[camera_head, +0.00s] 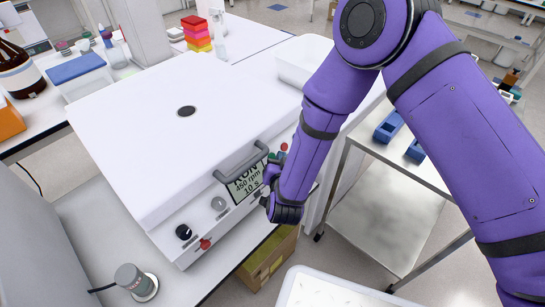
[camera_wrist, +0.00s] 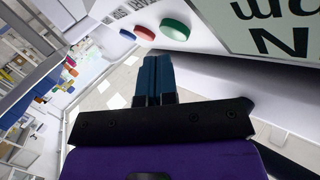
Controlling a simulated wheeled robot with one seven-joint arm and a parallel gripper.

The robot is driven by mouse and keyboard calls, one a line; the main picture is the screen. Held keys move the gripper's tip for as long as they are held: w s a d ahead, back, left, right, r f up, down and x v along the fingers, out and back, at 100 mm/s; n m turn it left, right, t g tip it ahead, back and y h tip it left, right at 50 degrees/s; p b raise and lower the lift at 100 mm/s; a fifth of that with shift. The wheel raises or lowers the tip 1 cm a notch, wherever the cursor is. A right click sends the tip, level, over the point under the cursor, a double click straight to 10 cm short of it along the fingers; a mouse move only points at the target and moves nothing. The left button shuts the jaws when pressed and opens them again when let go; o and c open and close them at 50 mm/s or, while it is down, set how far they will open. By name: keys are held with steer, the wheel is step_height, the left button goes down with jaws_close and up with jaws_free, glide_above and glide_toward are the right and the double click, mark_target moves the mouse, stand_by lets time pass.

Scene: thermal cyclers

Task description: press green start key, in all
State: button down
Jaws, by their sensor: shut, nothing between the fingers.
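The green start key (camera_wrist: 175,29) is a round raised button on the white front panel in the wrist view. A blue key (camera_wrist: 145,33) and a red key (camera_wrist: 127,35) sit beside it. My gripper (camera_wrist: 155,58) is shut and empty, its dark blue fingertips just below the green key in the picture; I cannot tell whether they touch it. In the head view, the white machine (camera_head: 180,125) has its lid down, and its display (camera_head: 245,183) reads RUN, 450 rpm, 10 s. My arm partly covers the panel right of the display, and the green key is not clear there.
A grey handle (camera_head: 240,160) sticks out above the display. A black knob (camera_head: 183,232) and a red button (camera_head: 205,244) are on the lower left of the front. A metal cart (camera_head: 385,215) stands to the right, and a cardboard box (camera_head: 268,258) below.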

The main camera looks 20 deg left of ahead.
steer(key=shift+d, duration=0.1)
steer(key=shift+s+d+r, duration=0.3)
steer(key=shift+d+r, duration=0.05)
steer(key=shift+d, duration=0.35)
steer(key=shift+s+d+r, duration=0.25)
steer(key=shift+d+r, duration=0.1)
steer(key=shift+d, duration=0.3)
steer(key=shift+s+d+r, duration=0.3)
steer(key=shift+d+r, duration=0.05)
steer(key=shift+d, duration=0.35)
